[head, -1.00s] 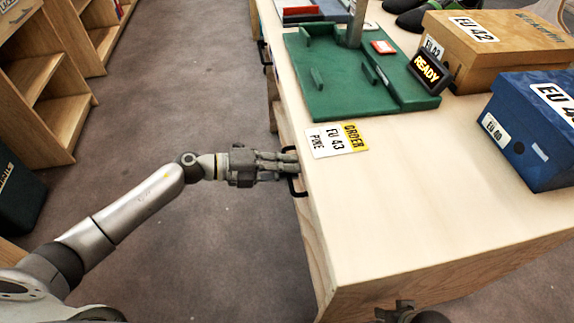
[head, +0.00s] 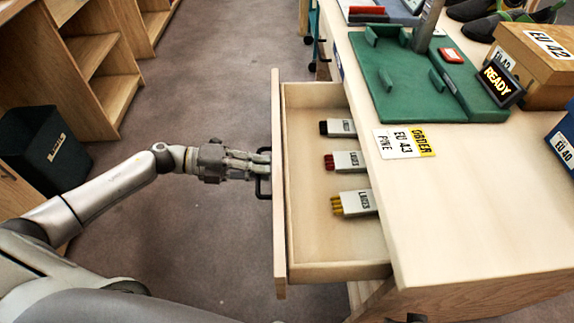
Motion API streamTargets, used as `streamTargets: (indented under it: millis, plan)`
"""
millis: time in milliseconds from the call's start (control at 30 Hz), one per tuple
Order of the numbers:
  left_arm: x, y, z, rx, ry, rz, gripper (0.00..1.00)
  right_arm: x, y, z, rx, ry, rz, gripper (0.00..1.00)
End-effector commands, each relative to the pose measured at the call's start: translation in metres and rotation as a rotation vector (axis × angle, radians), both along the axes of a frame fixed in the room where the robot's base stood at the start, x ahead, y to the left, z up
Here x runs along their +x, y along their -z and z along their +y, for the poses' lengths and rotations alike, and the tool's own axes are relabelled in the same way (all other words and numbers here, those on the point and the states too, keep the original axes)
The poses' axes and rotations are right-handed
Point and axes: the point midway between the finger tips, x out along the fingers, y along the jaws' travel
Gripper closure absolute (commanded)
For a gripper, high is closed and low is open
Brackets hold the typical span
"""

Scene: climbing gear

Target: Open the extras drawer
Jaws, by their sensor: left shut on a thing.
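The wooden drawer (head: 307,245) stands pulled out from the left side of the table, with its inside in view. Three lace packs lie in it: one with black laces (head: 340,128), one with red laces (head: 347,161) and one with yellow laces (head: 357,203). The drawer's dark handle (head: 263,187) is on its outer front. My left gripper (head: 262,164) is shut on this handle, with its fingertips at the drawer front.
The table top (head: 460,210) holds a green fixture (head: 400,85), an order card (head: 405,142), a READY sign (head: 503,80) and shoe boxes (head: 545,65). A dark bin (head: 45,150) and wooden shelves (head: 100,70) stand at left. The floor between is clear.

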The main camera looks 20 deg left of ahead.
Motion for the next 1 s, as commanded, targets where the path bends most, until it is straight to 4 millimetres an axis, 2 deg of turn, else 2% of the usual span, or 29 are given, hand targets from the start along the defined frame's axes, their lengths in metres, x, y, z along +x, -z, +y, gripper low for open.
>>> streamTargets:
  millis: [33,200,500,700,1000]
  plan:
    - [-0.007,0.003,0.014,0.005,-0.002,0.006,1.00,0.002,-0.004,-0.002,-0.003,0.002,-0.007,0.60]
    - [-0.022,0.002,0.052,0.004,-0.001,0.006,1.00,0.004,-0.010,-0.007,-0.011,0.006,-0.013,0.60]
    - [-0.040,0.001,0.095,0.002,0.000,0.003,1.00,-0.001,-0.005,-0.006,-0.010,0.002,-0.001,0.60]
    - [-0.045,0.000,0.106,0.001,0.001,0.001,1.00,-0.003,-0.001,-0.004,-0.008,-0.002,0.006,0.60]
    - [-0.046,0.000,0.108,0.001,0.001,0.001,1.00,-0.004,0.002,-0.003,-0.008,-0.002,0.010,0.60]
